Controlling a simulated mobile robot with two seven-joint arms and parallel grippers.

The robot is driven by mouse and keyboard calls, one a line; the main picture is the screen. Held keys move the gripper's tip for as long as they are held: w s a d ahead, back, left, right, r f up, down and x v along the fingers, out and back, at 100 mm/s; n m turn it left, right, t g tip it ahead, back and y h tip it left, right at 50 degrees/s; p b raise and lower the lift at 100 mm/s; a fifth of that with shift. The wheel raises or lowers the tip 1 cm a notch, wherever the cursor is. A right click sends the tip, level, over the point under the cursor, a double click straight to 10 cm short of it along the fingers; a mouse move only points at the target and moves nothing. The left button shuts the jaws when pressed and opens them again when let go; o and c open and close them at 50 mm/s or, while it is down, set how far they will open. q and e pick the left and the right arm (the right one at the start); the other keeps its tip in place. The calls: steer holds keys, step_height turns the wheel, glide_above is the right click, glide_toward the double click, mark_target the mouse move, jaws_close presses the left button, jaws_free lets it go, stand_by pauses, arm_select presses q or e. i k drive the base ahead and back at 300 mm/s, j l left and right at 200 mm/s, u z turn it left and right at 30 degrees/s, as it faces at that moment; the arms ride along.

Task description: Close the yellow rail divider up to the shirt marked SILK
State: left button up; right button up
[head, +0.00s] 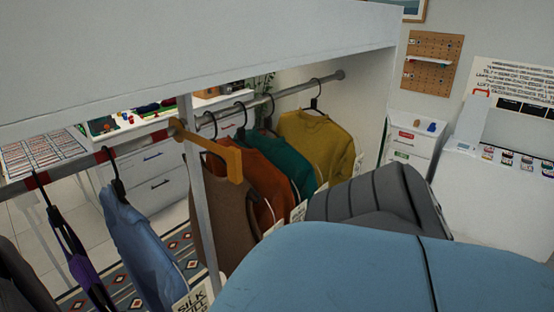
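The yellow divider (213,152) hangs on the metal rail (262,101), with its arm reaching forward past a vertical post. A light blue garment (142,245) hangs left of the divider and post. A white tag reading SILK (191,301) shows at its lower right edge; it appears to belong to this garment, but its lower part is cut off. A brown garment (223,212) hangs just right of the post, partly behind the divider's arm. Neither of my grippers can be seen.
Orange (266,176), teal (291,160) and mustard (316,140) garments hang farther right along the rail. A purple item (83,264) hangs at the left. The vertical post (199,200) stands in front of the rail, and a wide white panel (200,55) crosses above.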

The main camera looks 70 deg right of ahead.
mark_target(232, 155)
steer(key=z, duration=2)
